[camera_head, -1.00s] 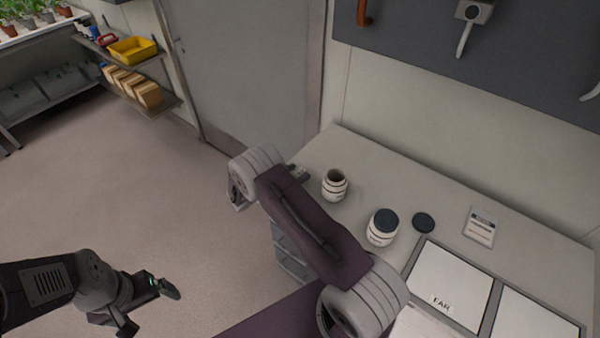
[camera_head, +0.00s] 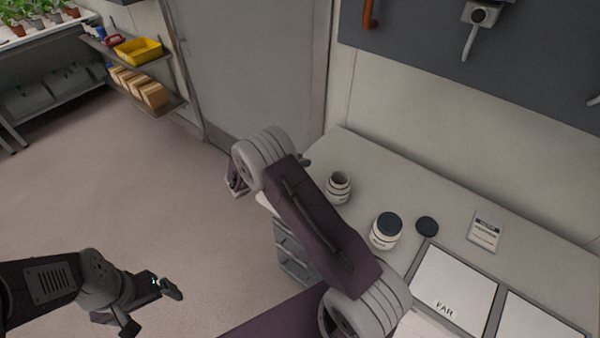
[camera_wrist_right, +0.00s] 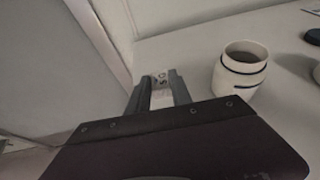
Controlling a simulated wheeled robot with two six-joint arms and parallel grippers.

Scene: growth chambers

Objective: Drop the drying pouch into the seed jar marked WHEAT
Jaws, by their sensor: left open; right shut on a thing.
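My right gripper (camera_wrist_right: 158,88) is shut on a small pale pouch with dark print (camera_wrist_right: 160,98), seen between its fingers in the right wrist view. In the head view my right arm mostly hides this gripper and the pouch. An open white jar with dark bands (camera_head: 339,190) stands upright on the bench, just right of my right gripper; it also shows in the wrist view (camera_wrist_right: 240,72). The gripper is beside the jar, not over its mouth. A second white jar (camera_head: 385,235) has a dark lid on. No jar marking is readable. My left gripper (camera_head: 152,306) is open and empty over the floor.
A loose dark lid (camera_head: 427,226) and a white labelled packet (camera_head: 484,232) lie on the bench (camera_head: 400,178). Framed white panels, one marked FAR (camera_head: 452,288), lie at the front right. A grey wall panel with hooks (camera_head: 520,60) is behind. Shelves stand far left.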

